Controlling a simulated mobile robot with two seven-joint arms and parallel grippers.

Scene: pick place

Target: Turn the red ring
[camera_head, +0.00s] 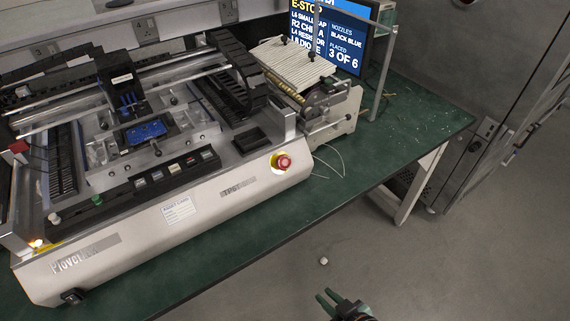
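The red ring appears to be the round red emergency-stop knob (284,162) on the front right of the machine (130,240). It sits on a yellow collar, and no gripper touches it. My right gripper (326,295) shows at the bottom edge, over the floor, below and to the right of the knob and well apart from it. My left gripper is not in view.
The machine stands on a green bench (400,140). A screen (340,35) behind reads "E-STOP" and "PLACED 3 OF 6". A feeder unit (318,95) sits right of the machine, with a thin loose wire (330,160) near it.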

